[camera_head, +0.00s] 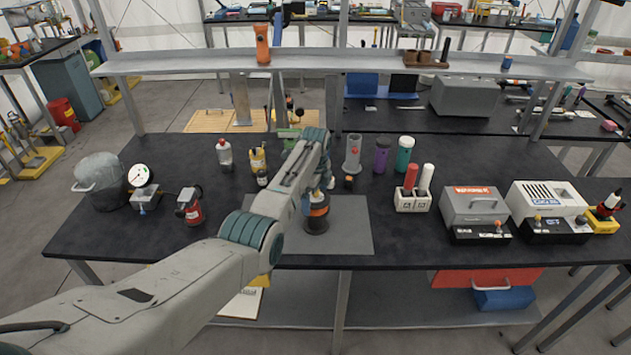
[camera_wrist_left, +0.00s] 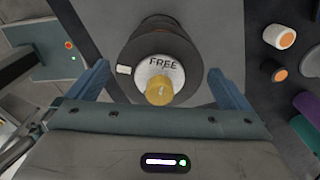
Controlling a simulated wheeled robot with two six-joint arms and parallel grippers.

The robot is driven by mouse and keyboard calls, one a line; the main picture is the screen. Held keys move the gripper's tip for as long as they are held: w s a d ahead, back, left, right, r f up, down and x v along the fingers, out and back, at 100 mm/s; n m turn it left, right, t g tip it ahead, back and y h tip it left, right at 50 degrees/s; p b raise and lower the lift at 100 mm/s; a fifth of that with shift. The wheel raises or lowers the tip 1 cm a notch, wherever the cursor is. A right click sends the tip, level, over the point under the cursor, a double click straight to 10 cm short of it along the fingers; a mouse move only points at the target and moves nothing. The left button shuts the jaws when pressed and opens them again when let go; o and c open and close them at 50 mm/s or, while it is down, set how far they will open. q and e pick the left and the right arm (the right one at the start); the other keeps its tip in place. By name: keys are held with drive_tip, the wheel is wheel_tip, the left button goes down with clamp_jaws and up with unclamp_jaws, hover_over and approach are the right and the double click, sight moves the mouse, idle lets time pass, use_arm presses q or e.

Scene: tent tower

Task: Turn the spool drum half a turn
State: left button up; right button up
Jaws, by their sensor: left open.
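The spool drum (camera_head: 317,219) stands upright on a grey mat (camera_head: 351,235) on the black bench. It is dark with an orange band, and my left arm partly covers it in the head view. In the left wrist view the drum (camera_wrist_left: 190,62) is seen from above, with a white disc (camera_wrist_left: 148,76) reading "FREE", a yellow knob (camera_wrist_left: 159,93) and a small white tab (camera_wrist_left: 124,70). My left gripper (camera_wrist_left: 158,73) is open, with one blue finger on each side of the drum. Gaps show between fingers and drum. My right gripper is not in view.
A grey cylinder (camera_head: 352,155), a purple bottle (camera_head: 382,155) and a teal bottle (camera_head: 404,154) stand behind the mat. Right are a white holder (camera_head: 412,201) and two boxed devices. Left are a gauge (camera_head: 144,189), a red canister (camera_head: 189,205) and a bin. A shelf spans above.

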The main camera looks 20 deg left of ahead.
use_arm(q)
wheel_tip(320, 180, up, 8)
drive_tip(key=shift+r+b, duration=0.1)
drive_tip(key=shift+b, duration=1.15)
